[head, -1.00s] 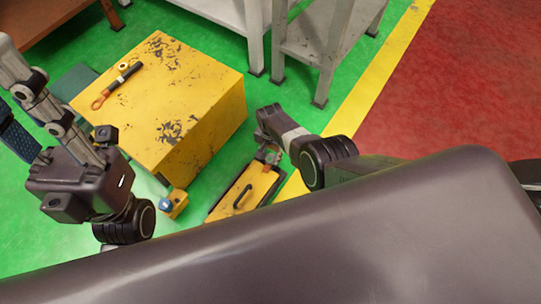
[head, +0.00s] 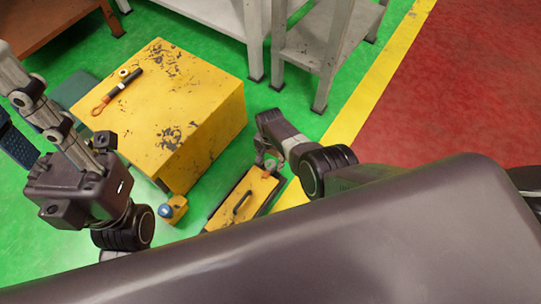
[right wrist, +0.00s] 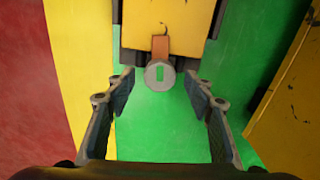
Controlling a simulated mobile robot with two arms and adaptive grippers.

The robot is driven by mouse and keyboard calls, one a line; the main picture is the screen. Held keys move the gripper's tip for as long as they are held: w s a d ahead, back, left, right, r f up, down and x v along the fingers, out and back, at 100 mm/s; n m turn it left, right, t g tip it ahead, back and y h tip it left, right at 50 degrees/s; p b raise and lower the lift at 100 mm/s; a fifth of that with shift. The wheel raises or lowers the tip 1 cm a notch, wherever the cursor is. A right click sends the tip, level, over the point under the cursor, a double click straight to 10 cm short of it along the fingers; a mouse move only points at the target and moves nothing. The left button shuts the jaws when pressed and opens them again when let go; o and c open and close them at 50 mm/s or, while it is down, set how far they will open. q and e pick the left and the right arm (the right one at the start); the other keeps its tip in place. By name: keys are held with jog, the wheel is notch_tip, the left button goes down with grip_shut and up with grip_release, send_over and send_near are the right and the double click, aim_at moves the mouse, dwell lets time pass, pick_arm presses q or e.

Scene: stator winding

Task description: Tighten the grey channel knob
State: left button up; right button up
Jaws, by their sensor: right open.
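My right gripper (right wrist: 158,92) is open, with one finger on each side of the knob and gaps between. In the head view, my right gripper (head: 268,160) is at the far end of the yellow unit (head: 246,200), which has a black handle. The knob is small and partly hidden there.
A large worn yellow block (head: 165,95) stands to the left of the unit, with a black and orange tool (head: 118,90) on top. A small yellow device with a blue knob (head: 170,210) sits nearby. Grey tables (head: 325,45) stand behind. Green floor around the knob is clear.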

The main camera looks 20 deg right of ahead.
aim_at(270, 164)
jog(key=shift+r, duration=3.6)
